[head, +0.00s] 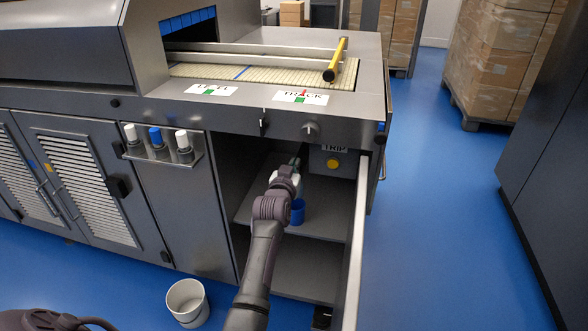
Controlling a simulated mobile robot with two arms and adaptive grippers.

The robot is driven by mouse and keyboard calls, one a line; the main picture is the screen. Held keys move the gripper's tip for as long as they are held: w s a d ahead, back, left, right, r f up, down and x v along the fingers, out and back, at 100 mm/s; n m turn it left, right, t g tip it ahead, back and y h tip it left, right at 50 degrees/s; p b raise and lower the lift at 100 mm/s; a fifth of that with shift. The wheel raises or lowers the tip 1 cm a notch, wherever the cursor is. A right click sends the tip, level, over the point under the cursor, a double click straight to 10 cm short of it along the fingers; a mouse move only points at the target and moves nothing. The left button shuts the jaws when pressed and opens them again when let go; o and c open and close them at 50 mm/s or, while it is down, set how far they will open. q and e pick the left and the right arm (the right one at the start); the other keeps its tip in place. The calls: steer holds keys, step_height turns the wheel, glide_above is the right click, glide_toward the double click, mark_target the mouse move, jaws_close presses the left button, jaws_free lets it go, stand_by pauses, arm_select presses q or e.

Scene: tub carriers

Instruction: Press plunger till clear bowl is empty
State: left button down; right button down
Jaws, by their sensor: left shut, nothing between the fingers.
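My left gripper (297,163) is shut and empty, reaching into the open cabinet bay under the machine. It is small in the head view and partly hidden by its own wrist. A blue cup-shaped thing (298,213) stands on the bay's upper shelf (330,220), just below and beside the wrist. I cannot make out a plunger or a clear bowl; my arm covers part of the bay. My right gripper is not in view.
An open door (354,250) bounds the bay on the right. A box labelled TRIP with a yellow button (333,163) hangs at the bay's upper right. Bottles (157,144) sit in a rack on the left. A white bucket (187,302) stands on the blue floor.

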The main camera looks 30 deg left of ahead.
arm_select(q)
steer(key=shift+f, duration=0.15)
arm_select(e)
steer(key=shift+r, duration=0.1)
arm_select(q)
steer(key=shift+f, duration=0.95)
steer(key=shift+s, duration=0.15)
steer(key=v, duration=1.1)
steer(key=shift+s+r, duration=0.2)
steer(key=shift+s, duration=0.15)
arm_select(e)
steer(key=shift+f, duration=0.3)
